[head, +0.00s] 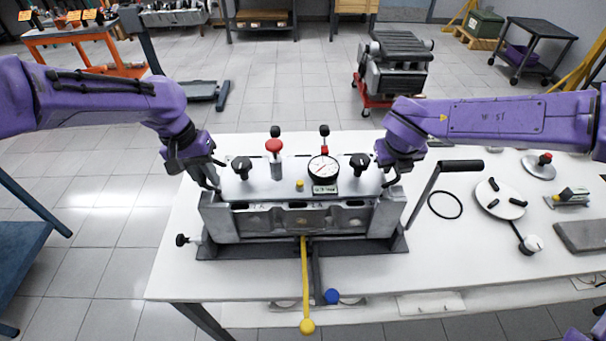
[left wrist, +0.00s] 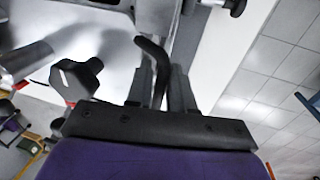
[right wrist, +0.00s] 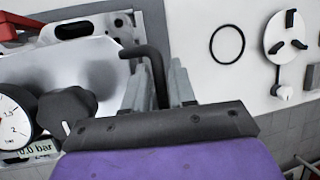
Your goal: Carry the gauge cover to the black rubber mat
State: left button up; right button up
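The gauge cover (head: 285,186) is a pale metal plate with a white dial gauge, black knobs and a red-topped fitting. It lies over the grey engine block (head: 300,220); I cannot tell whether it touches it. My left gripper (head: 208,178) is at its left end, its fingers around a bent black handle (left wrist: 152,62). My right gripper (head: 393,172) is at the right end, around a similar handle (right wrist: 154,65). Both look shut on these handles. The dial shows in the right wrist view (right wrist: 14,125). A dark flat slab (head: 583,236), possibly the rubber mat, lies at the table's right edge.
The white table (head: 180,270) carries a black crank handle (head: 440,180), a black ring (head: 445,205), a round white disc with black grips (head: 500,198) and a small tool (head: 570,197). A yellow-handled lever (head: 305,290) sticks out in front of the block. The table's left front is clear.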

pick_arm(q)
grip_shut()
pick_arm(e)
grip_shut()
pick_arm(q)
jog(key=shift+r, duration=0.1)
pick_arm(e)
jog(key=shift+r, duration=0.1)
dwell(1.0)
